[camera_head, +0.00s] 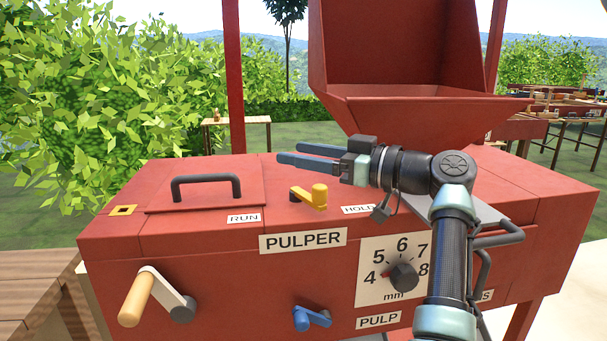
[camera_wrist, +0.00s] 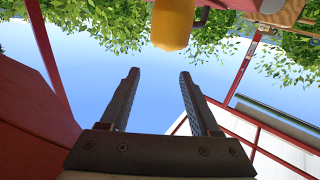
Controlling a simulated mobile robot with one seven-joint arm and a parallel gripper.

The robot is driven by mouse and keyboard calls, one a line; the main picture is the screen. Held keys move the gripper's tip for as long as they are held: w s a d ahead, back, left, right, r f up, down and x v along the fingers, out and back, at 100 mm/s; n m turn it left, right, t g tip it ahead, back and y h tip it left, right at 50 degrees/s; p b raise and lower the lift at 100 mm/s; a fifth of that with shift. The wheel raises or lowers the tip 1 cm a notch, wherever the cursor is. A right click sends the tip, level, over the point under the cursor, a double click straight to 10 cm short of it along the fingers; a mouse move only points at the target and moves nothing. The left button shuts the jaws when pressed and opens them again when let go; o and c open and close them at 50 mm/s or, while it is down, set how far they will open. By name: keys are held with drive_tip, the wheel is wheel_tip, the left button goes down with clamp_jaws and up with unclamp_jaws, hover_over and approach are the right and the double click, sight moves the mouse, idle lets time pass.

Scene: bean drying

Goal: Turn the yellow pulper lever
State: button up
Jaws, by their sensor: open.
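The yellow lever (camera_head: 319,196) sits on top of the red pulper (camera_head: 205,262), between the RUN label (camera_head: 243,218) and the HOLD label (camera_head: 358,210). Its upright knob is at the right end and a dark pivot is at the left. My gripper (camera_head: 288,153) is above and behind the lever in the picture, fingers pointing left, open and empty. In the wrist view a yellow rounded knob (camera_wrist: 172,26), apparently the lever's, shows beyond the fingertips (camera_wrist: 160,76), apart from them and not between them.
A black handle (camera_head: 206,183) stands on the lid left of the lever. The red hopper (camera_head: 400,60) rises behind my arm. A dial (camera_head: 403,276), a blue lever (camera_head: 312,319) and a wooden-handled crank (camera_head: 138,298) are on the front face.

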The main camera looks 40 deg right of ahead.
drive_tip(key=shift+r+p, duration=0.3)
drive_tip(key=shift+r, duration=1.65)
